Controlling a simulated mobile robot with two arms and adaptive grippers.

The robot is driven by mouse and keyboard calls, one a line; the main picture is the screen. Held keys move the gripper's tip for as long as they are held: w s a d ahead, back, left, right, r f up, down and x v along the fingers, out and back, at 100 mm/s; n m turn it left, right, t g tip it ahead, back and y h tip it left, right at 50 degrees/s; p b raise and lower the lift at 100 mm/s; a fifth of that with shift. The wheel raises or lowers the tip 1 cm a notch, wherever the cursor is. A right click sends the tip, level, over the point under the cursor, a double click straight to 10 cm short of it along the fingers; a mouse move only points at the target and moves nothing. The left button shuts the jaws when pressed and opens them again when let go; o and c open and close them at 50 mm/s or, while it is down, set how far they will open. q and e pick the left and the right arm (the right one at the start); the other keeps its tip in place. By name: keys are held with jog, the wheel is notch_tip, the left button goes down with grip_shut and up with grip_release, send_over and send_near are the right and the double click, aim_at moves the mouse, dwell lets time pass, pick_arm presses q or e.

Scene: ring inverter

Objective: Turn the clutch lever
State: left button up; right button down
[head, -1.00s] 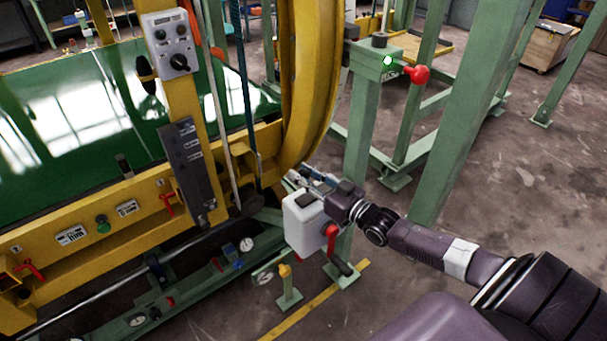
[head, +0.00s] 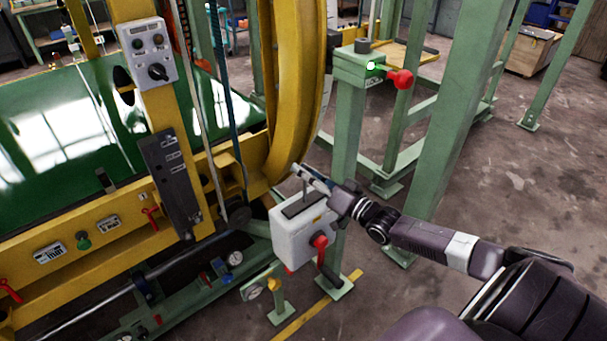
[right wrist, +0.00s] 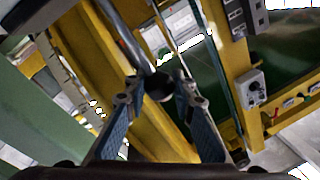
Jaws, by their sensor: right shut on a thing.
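The clutch lever appears to be the thin rod (head: 305,188) rising from the dark slot on top of a white box (head: 300,235). My right gripper (head: 312,176) is at its upper end, above the box, with the arm coming in from the right. In the right wrist view, a dark round knob (right wrist: 158,88) sits between the fingertips of my right gripper (right wrist: 157,92), which is shut on it. In the head view the fingers hide the knob. My left gripper is out of view.
A yellow ring (head: 300,110) stands close behind the gripper. A green post with a red ball handle (head: 400,79) and green frame legs stand to the right. A grey control box (head: 148,52) is at upper left.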

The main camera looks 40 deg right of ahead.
jog(key=shift+a, duration=0.1)
jog(key=c, duration=1.6)
grip_release()
jog(key=v, duration=1.2)
